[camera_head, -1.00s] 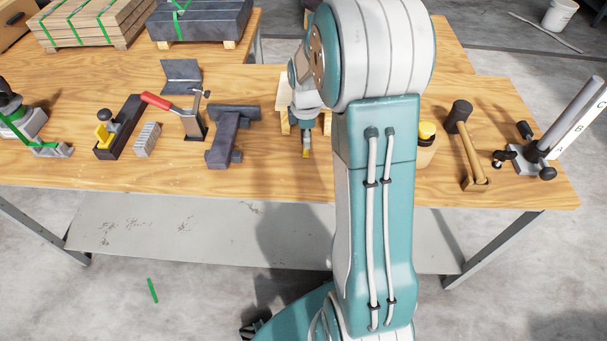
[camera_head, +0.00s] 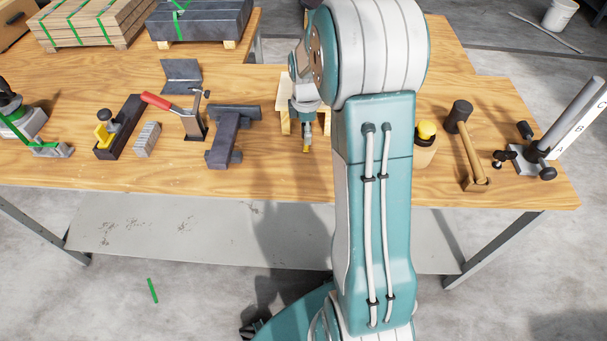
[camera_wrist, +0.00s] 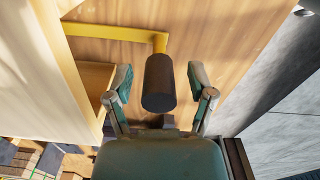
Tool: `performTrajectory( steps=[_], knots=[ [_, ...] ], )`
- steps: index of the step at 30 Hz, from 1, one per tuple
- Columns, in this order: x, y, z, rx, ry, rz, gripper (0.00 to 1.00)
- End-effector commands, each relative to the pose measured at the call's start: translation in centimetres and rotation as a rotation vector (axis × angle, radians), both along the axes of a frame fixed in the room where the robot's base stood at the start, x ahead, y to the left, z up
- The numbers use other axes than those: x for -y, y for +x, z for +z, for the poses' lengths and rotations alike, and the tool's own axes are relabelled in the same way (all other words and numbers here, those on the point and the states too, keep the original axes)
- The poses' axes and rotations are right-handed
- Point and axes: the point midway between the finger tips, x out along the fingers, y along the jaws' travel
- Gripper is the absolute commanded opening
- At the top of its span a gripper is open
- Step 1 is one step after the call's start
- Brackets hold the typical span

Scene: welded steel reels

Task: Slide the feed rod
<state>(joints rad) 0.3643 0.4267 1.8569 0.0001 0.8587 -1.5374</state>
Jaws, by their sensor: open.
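In the wrist view, a yellow rod (camera_wrist: 115,33) runs along a pale wooden piece and bends at its right end. A dark cylindrical handle (camera_wrist: 159,82) sits at that bent end; I take the two together as the feed rod. My gripper (camera_wrist: 158,77) is open, with one finger on each side of the handle and a visible gap on both sides. Whether the handle lies at fingertip depth I cannot tell. In the head view, my gripper (camera_head: 306,130) is small and low over the bench, and my arm hides much of this area.
The wooden bench (camera_head: 270,180) holds a dark steel piece (camera_head: 232,135) and a red-handled clamp (camera_head: 185,112) left of my gripper. A mallet (camera_head: 467,140) and a post stand (camera_head: 540,160) are on the right. Bare bench lies in front.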

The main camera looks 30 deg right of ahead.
Motion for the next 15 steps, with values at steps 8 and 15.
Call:
performTrajectory(
  steps=[8,15],
  knots=[
    [0.0,0.0,2.0,0.003,-0.001,0.000,0.71],
    [0.0,0.1,3.6,0.003,-0.001,0.000,0.71]
  ],
)
